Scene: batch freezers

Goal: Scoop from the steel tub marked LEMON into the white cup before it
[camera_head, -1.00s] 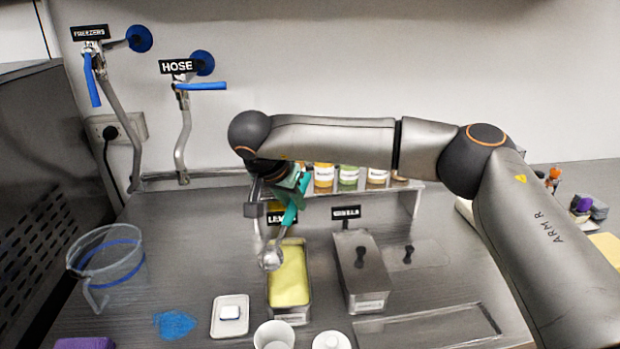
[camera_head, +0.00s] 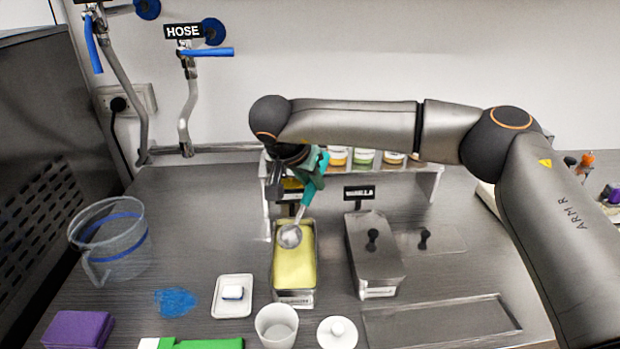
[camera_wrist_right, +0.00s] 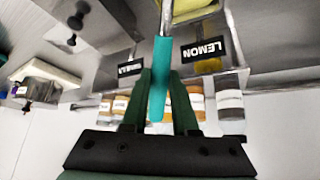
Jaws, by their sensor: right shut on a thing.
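The open steel tub (camera_head: 295,299) holds yellow ice cream (camera_head: 294,266); the LEMON sign (camera_wrist_right: 203,50) reads upside down in the right wrist view. My right gripper (camera_head: 308,172) is shut on the teal handle (camera_head: 313,186) of a scoop, whose handle (camera_wrist_right: 160,75) also shows between the fingers in the right wrist view. The scoop's metal bowl (camera_head: 289,236) is over the far part of the tub; I cannot tell whether it touches the yellow surface. The white cup (camera_head: 277,326) stands upright in front of the tub and looks empty. My left gripper is not in view.
A lidded steel tub (camera_head: 375,262) marked VANILLA stands right of the lemon tub. A shelf of jars (camera_head: 365,158) is behind. A small tray (camera_head: 232,296), a round white lid (camera_head: 337,332), a clear pitcher (camera_head: 112,250) and a purple block (camera_head: 78,329) lie around. A recessed strip (camera_head: 440,322) is at front right.

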